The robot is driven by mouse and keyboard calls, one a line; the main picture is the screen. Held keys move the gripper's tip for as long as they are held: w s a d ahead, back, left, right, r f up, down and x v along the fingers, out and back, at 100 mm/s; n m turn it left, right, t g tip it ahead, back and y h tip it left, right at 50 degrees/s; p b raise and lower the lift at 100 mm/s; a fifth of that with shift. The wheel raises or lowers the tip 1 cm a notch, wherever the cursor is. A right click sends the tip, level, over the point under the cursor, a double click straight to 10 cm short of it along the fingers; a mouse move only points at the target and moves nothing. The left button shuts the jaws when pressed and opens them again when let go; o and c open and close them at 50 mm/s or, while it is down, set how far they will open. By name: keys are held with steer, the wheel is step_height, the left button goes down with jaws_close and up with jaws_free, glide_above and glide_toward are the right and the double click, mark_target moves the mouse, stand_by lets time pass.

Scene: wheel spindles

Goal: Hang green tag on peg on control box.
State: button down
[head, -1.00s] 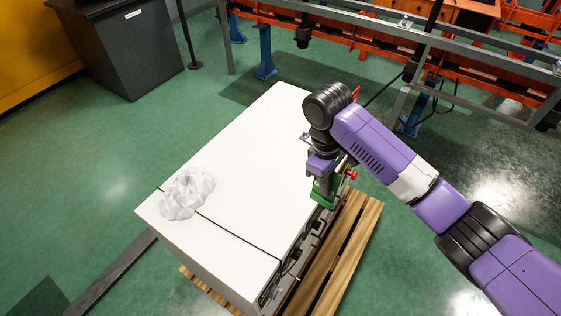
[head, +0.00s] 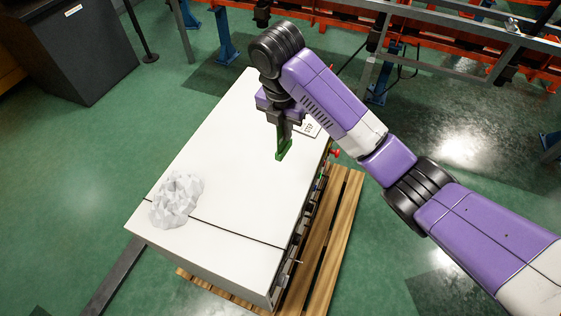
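The control box (head: 235,150) is a large white cabinet lying in the middle of the head view, with its fitted side facing right. A red knob (head: 334,153) sticks out from that side near the far end. Small fittings line the side, seen at a steep angle; I cannot tell which one is the peg. My gripper (head: 282,140) hangs over the white top, left of the fitted edge, and looks shut on the green tag (head: 284,150). The tag points down and looks narrow, nearly edge-on. The fingertips are partly hidden.
A crumpled grey-white lump (head: 176,199) lies on the box top near the left. A white card with dark print (head: 308,128) is near the far right edge. A wooden pallet (head: 338,215) is under the box. A metal frame (head: 430,30) stands behind.

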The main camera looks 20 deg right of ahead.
steer(key=shift+n, duration=0.7)
steer(key=shift+f+b, duration=1.15)
steer(key=shift+f, duration=8.65)
steer(key=shift+f, duration=0.25)
steer(key=c, duration=1.6)
jaws_free()
steer(key=shift+c, duration=0.2)
steer(key=shift+f+b, duration=0.1)
steer(key=shift+b, duration=0.45)
step_height(320, 180, up, 8)
steer(key=b, duration=0.1)
steer(key=shift+s+a, duration=0.35)
steer(key=shift+a, duration=0.1)
